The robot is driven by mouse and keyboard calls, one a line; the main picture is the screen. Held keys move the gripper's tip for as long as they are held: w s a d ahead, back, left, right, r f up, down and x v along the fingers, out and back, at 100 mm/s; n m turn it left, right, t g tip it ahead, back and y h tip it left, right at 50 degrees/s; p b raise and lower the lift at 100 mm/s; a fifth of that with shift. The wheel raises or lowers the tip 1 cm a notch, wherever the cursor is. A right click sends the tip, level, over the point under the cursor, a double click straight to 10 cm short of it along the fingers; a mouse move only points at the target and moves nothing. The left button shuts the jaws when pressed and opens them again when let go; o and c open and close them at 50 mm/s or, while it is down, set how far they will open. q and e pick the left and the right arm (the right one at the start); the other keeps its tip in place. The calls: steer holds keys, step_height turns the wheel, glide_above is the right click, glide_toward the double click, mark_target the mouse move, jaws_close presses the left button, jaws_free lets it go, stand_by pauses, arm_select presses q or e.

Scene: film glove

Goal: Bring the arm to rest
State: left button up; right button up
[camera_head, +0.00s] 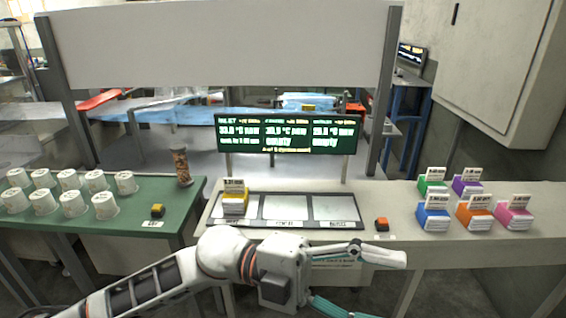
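My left arm comes in from the lower left and reaches across the front of the bench. Its gripper (375,287) is open, with two fingers spread apart and pointing right, and nothing shows between them. The lower finger is partly cut off by the bottom edge. The gripper hangs in front of the bench edge, below the three-place tray (273,222). A yellow block with a white card (234,200) stands in the tray's left place; the middle and right places are empty. My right gripper is not in view.
A dark display (288,134) stands behind the tray. Several coloured card blocks (433,218) stand at right.

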arm_select(q)
steer(key=w+a+n+t+h, duration=0.45)
steer(key=w+n+t, duration=0.55)
steer(key=n+t, duration=0.25)
steer(key=w+a+f+n+t+y, duration=0.3)
steer(key=a+f+n+t+y, duration=0.25)
steer(key=f+n, duration=0.2)
steer(key=w+a+f+n+t+y, duration=0.4)
steer(key=f+n+t, duration=0.2)
steer(key=f, duration=0.2)
steer(key=s+a+f+n+g+y, duration=0.1)
steer(key=s+a+f+n+y, duration=0.15)
steer(key=a+f, duration=0.35)
steer(key=s+a+f+n+y, duration=0.1)
steer(key=a+f+n+y, duration=0.2)
steer(key=f, duration=0.5)
steer(key=s+a+f+g+y, duration=0.2)
steer(key=s+a+f, duration=0.3)
steer(key=f, duration=0.3)
steer(key=s+a+f+n+g+y, duration=0.1)
steer(key=s+a+f+g+y, duration=0.2)
steer(key=s+a+f, duration=0.2)
steer(key=s+f, duration=0.3)
steer(key=shift+s, duration=0.25)
steer(key=shift+f+n, duration=0.1)
steer(key=shift+n, duration=0.15)
